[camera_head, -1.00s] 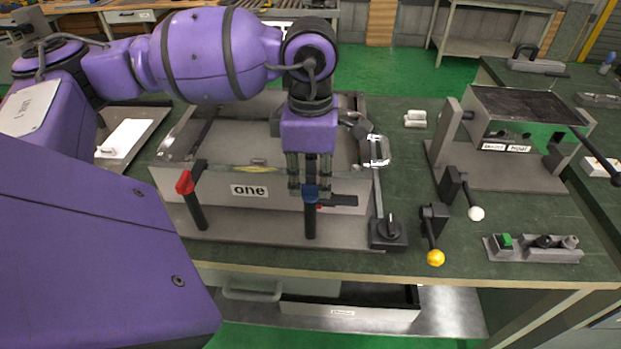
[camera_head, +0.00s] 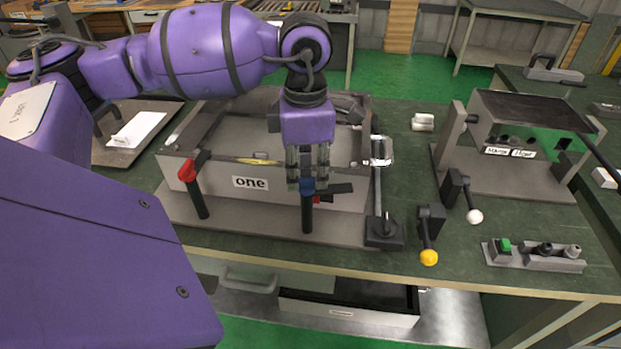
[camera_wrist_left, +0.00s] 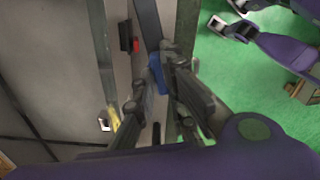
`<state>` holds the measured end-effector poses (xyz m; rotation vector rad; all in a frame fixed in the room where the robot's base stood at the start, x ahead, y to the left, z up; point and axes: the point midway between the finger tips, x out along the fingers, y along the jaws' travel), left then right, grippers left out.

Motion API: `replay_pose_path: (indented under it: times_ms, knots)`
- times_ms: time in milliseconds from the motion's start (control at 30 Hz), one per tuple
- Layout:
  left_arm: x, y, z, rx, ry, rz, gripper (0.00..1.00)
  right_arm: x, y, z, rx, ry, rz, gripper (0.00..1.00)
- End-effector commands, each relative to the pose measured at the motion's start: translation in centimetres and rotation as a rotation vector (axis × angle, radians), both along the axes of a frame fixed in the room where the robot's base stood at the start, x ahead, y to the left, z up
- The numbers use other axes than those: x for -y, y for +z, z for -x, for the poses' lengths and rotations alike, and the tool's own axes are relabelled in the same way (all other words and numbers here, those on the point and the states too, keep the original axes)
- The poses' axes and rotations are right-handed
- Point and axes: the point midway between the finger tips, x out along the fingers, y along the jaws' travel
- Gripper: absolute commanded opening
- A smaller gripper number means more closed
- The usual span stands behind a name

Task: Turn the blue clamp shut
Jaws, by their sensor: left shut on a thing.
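The blue clamp (camera_head: 307,187) is at the front right of the grey box labelled "one" (camera_head: 250,183). Its black post stands upright and a dark arm reaches right from its blue top along the box's front. My left gripper (camera_head: 307,180) points down over the clamp with its fingers shut around the blue part. In the left wrist view the blue part (camera_wrist_left: 157,73) shows between the two fingertips, which hide some of it. A similar clamp with a red top (camera_head: 187,172) stands at the box's front left. My right gripper does not show.
Right of the box is a dark block with a switch lever (camera_head: 386,232). Beyond it are a yellow-knobbed lever (camera_head: 429,257), a white-knobbed lever (camera_head: 474,216) and a green-button panel (camera_head: 504,246). An open drawer (camera_head: 350,312) sits below the bench edge.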

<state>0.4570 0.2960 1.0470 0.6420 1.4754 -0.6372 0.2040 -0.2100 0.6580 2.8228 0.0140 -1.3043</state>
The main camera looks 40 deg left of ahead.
Motion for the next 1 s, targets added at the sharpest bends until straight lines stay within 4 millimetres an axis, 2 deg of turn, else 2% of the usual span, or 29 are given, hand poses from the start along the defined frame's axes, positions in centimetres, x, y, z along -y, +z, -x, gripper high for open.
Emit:
replay_pose_path:
  times_ms: [500,1000]
  knots:
    - [-0.36,0.03,-0.37,0.001,0.447,0.004,0.00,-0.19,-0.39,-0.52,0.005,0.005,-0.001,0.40]
    - [-0.39,0.05,-0.37,0.002,0.919,0.002,0.00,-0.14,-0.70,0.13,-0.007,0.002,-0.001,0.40]
